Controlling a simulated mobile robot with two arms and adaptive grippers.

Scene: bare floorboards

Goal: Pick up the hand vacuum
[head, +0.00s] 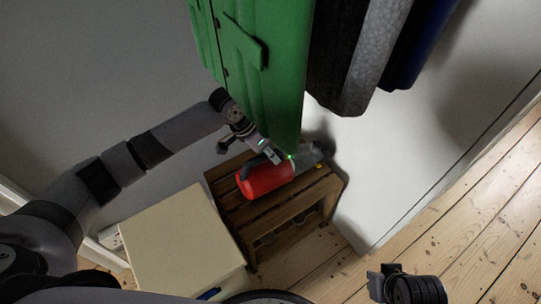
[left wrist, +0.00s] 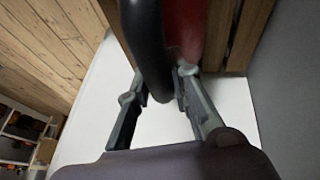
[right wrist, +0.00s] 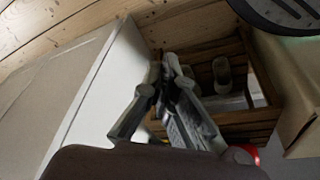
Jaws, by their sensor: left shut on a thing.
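The hand vacuum (head: 265,180) has a red body and a dark grey nozzle end, and lies on a wooden slatted bench (head: 233,212). My left gripper (head: 275,155) is at its upper side. In the left wrist view, the fingers (left wrist: 163,78) are shut on its black handle (left wrist: 148,45), with the red body (left wrist: 186,25) just behind; the exact contact is partly hidden. A small red part, likely the vacuum, shows in the right wrist view (right wrist: 246,153). My right gripper (right wrist: 165,65) is shut and empty, in front of the bench and away from the vacuum.
Green (head: 265,60), grey (head: 375,55) and blue (head: 425,40) hanging things come down close above the vacuum. A cream-topped box (head: 172,240) stands left of the bench. Bare floorboards (head: 480,240) are clear at the right.

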